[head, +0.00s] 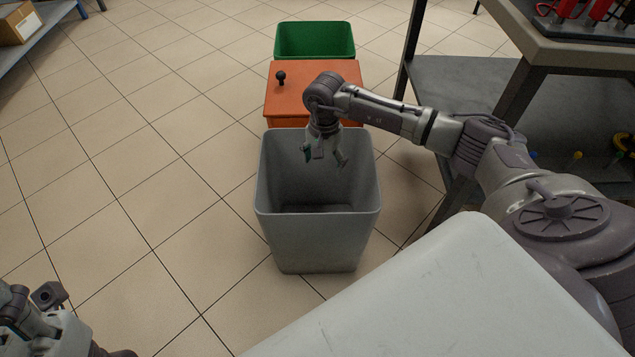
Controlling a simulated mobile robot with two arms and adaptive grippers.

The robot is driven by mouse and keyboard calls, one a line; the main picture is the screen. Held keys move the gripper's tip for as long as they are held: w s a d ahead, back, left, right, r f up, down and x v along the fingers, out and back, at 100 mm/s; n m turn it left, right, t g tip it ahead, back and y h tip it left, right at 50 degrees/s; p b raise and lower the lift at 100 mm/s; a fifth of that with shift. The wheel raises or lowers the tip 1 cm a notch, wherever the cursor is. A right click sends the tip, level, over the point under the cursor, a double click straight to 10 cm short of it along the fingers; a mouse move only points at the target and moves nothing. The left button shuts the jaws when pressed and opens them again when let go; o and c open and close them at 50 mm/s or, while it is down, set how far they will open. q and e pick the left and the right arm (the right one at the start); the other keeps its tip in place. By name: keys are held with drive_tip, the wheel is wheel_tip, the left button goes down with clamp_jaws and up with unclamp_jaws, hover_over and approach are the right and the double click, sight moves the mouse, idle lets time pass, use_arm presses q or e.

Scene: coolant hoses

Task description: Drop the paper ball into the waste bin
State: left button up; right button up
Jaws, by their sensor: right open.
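A grey, open-topped waste bin (312,243) stands on the floor in the middle of the head view. My right gripper (324,160) points down over the bin's mouth, its fingers apart and nothing seen between them. The fingertips show against the inside of the bin's back wall; how deep they are is hard to tell. No paper ball is visible, and the part of the bin's floor that shows looks empty. My left arm shows only in part at the lower left corner, and its fingers are not seen.
An orange cabinet (291,103) with a black knob (281,77) stands right behind the bin, and a green bin (315,40) behind that. A metal workbench (575,52) with a lower shelf (455,85) is at the right. A cardboard box (17,22) sits on a shelf at upper left. Tiled floor is clear at left.

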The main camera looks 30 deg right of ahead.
drive_tip(key=shift+r, duration=0.1)
wheel_tip(320, 180, up, 12)
idle(0.4)
drive_tip(key=shift+a, duration=0.1)
